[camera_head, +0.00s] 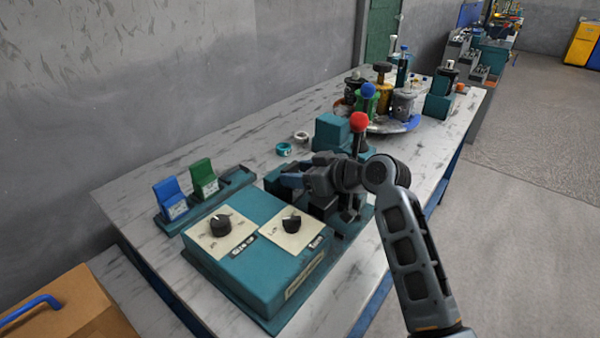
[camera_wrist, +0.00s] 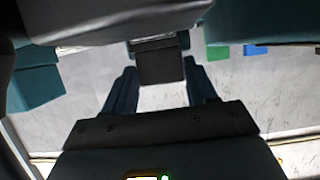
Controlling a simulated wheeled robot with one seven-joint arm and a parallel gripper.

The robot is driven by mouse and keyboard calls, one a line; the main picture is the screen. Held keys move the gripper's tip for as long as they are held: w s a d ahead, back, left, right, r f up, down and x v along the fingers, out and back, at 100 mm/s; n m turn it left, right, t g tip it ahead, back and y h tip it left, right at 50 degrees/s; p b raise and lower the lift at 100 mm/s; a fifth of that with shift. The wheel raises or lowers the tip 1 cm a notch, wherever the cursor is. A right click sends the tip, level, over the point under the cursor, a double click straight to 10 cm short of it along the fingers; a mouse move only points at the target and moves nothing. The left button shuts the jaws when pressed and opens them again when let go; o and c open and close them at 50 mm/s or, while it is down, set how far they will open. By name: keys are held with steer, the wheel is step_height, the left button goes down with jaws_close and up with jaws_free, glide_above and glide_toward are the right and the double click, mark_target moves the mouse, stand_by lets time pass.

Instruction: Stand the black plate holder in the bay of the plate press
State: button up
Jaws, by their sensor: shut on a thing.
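My gripper (camera_head: 290,178) is over the bench beside the teal plate press (camera_head: 333,132), its blue fingers pointing left. In the wrist view, my gripper (camera_wrist: 158,75) is shut on the black plate holder (camera_wrist: 160,67), a dark block between the fingertips. In the head view I cannot make the holder out from the gripper and the dark parts around it. The press has a lever with a red ball (camera_head: 359,122). Its bay is hidden behind my gripper and arm, so I cannot tell how the holder sits relative to it.
A rack at the left holds a blue holder (camera_head: 171,196) and a green holder (camera_head: 204,177); its right-hand place is empty. A teal control box (camera_head: 258,268) with two black knobs stands in front.

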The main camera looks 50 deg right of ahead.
steer(key=shift+f, duration=0.2)
steer(key=o, duration=1.1)
steer(key=shift+c, duration=0.2)
steer(key=shift+r, duration=0.25)
steer(key=v, duration=1.2)
